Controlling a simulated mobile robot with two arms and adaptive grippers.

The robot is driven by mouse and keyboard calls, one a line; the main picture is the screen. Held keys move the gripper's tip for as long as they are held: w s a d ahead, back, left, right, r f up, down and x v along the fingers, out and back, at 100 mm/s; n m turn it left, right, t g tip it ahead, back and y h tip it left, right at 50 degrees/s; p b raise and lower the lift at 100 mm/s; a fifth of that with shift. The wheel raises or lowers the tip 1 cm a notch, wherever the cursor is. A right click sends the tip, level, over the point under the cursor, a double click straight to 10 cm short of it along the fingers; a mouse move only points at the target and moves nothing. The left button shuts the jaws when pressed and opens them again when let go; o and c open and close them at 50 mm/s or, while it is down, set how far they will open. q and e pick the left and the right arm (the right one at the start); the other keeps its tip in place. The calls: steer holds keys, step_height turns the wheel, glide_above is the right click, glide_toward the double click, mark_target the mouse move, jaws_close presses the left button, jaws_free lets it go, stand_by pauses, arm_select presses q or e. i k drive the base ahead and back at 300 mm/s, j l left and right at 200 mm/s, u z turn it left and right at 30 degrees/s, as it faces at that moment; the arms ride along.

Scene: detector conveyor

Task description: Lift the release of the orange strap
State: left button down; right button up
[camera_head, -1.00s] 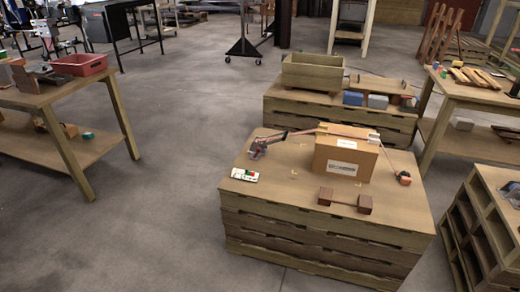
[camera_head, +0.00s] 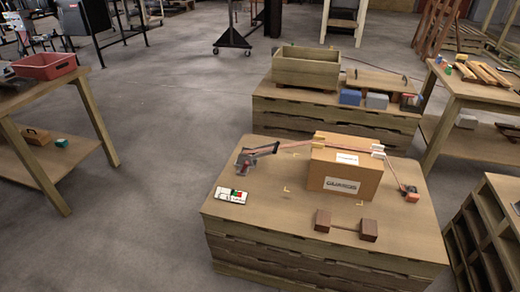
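An orange-brown strap (camera_head: 300,143) runs over the top of a cardboard box (camera_head: 343,179) on a wooden pallet-stack table. At its left end, on the table top, is a grey metal ratchet buckle (camera_head: 246,160) with a lever that points up to the right. At its right end the strap slopes down to a small orange-red piece (camera_head: 411,194) on the table. A label is on the front of the box. Whether the release is up or down is too small to tell. Neither of my grippers is in view.
A white panel with green and red marks (camera_head: 231,195) lies at the table's left. Two brown blocks joined by a thin bar (camera_head: 345,228) lie in front of the box. Another pallet stack (camera_head: 335,118) with a wooden crate stands behind. The floor (camera_head: 165,150) to the left is clear.

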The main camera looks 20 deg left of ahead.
mark_target(245, 165)
steer(key=i+j, duration=0.2)
steer(key=i, duration=0.3)
steer(key=i+j, duration=0.15)
steer(key=i, duration=0.35)
steer(key=z, duration=0.05)
